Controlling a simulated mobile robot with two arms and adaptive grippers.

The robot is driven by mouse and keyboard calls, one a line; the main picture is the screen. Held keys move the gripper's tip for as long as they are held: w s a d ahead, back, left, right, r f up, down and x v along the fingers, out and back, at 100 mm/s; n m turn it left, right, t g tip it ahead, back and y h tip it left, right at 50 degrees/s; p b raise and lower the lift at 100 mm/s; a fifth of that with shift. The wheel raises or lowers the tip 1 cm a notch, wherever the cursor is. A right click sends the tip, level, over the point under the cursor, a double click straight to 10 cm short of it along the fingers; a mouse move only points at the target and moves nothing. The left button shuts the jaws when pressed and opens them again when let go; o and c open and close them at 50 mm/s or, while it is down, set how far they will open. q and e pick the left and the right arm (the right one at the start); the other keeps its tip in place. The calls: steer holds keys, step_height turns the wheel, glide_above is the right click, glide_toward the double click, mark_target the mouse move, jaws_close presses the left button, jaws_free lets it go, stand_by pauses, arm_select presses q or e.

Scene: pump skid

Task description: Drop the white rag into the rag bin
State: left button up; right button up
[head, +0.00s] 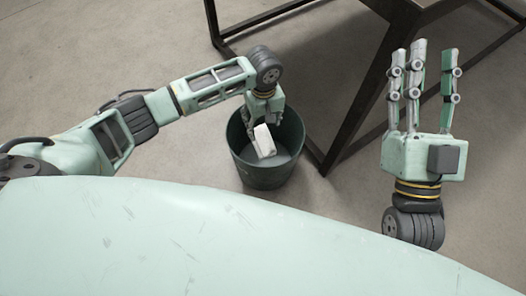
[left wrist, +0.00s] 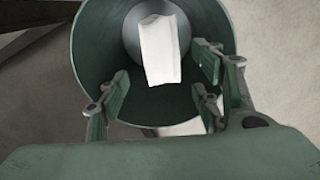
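The white rag (head: 264,141) is inside the mouth of the dark green rag bin (head: 262,178), just below my left gripper (head: 263,115). In the left wrist view the rag (left wrist: 160,50) stands long and tilted against the grey bottom of the bin (left wrist: 92,45). The fingers of my left gripper (left wrist: 163,78) are spread, with a gap on both sides of the rag. I cannot tell whether the rag rests on the bottom. My right gripper (head: 428,75) is open and empty, fingers pointing up the picture, well right of the bin.
A dark metal table frame (head: 352,125) stands just behind and right of the bin, with its leg close to the rim. Bare concrete floor (head: 110,50) lies open to the left. My pale green body fills the front.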

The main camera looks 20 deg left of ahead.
arm_select(q)
steer(key=shift+o, duration=0.8)
steer(key=shift+r, duration=0.1)
step_height(320, 180, up, 12)
